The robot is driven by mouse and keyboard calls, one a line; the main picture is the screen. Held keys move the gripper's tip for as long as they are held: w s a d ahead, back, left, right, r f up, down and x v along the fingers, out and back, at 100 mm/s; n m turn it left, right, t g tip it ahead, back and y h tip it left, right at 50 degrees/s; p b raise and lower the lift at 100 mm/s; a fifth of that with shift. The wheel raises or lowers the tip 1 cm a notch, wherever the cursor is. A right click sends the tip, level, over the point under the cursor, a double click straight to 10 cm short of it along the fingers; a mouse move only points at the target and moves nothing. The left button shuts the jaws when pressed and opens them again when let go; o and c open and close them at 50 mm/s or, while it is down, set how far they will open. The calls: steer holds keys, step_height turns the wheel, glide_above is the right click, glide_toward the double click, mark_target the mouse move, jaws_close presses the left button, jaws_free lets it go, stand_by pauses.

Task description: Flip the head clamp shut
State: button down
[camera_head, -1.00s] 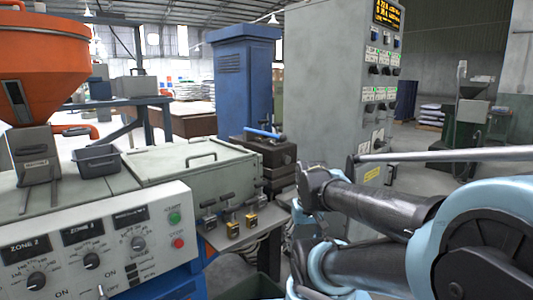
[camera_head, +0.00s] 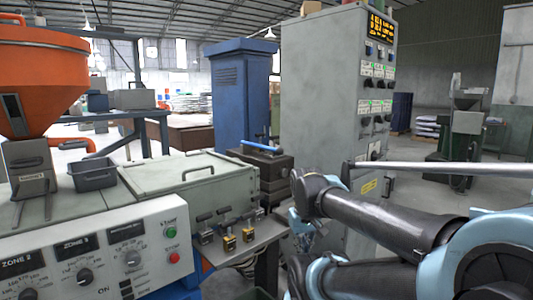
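A dark metal block (camera_head: 262,170) stands at the end of the grey-green machine housing, in the middle of the view. A blue-handled lever (camera_head: 262,147) lies across its top, roughly level. This looks like the head clamp, but it is too small to tell whether it is open or shut. My arm reaches in from the right, with dark links and light-blue joints. Its nearest visible part appears to the right of the block, apart from it in the picture. My gripper is not in view.
Several small black-handled tools with yellow parts (camera_head: 229,243) sit on a metal shelf (camera_head: 255,250) below the block. A control panel (camera_head: 90,255) is at lower left, an orange hopper (camera_head: 50,85) above. A tall grey cabinet (camera_head: 320,90) stands behind. Floor is open at far right.

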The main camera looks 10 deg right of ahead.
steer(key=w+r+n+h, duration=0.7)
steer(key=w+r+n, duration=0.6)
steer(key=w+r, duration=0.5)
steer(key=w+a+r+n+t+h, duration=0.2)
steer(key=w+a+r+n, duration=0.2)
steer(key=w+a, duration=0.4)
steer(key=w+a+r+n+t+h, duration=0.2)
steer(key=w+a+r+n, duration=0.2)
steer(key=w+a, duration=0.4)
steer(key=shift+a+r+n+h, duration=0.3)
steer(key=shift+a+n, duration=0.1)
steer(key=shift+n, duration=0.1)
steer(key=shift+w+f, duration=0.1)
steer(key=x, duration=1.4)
